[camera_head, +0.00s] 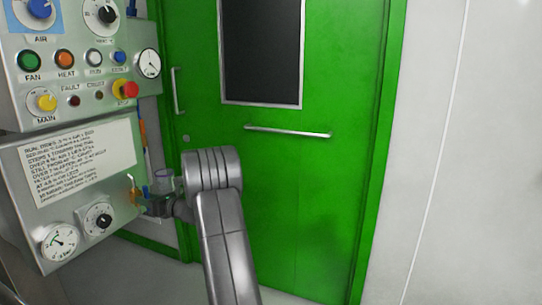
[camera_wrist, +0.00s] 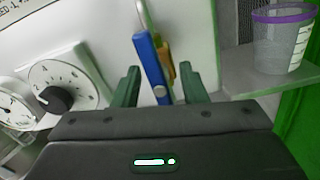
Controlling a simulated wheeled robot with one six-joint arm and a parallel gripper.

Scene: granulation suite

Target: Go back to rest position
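My gripper (camera_wrist: 158,72) is open in the wrist view, with its two dark green fingers spread apart. A blue padlock-like piece (camera_wrist: 150,62) with a metal loop and a yellow piece behind it hang in front of the panel, between the fingers as seen. Clear gaps show on both sides, and neither finger is seen touching them. In the head view my gripper (camera_head: 146,198) is small and dark at the lower panel's right edge, beside a yellow-orange piece (camera_head: 134,190). Its fingertips are hard to make out there.
The control panel (camera_head: 90,20) with knobs and buttons and a lower instruction panel (camera_head: 35,215) with a gauge are at left. A clear purple-rimmed cup (camera_wrist: 281,45) stands on a grey shelf (camera_wrist: 240,82) at right. A green door (camera_head: 290,190) with a handle bar is behind my arm.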

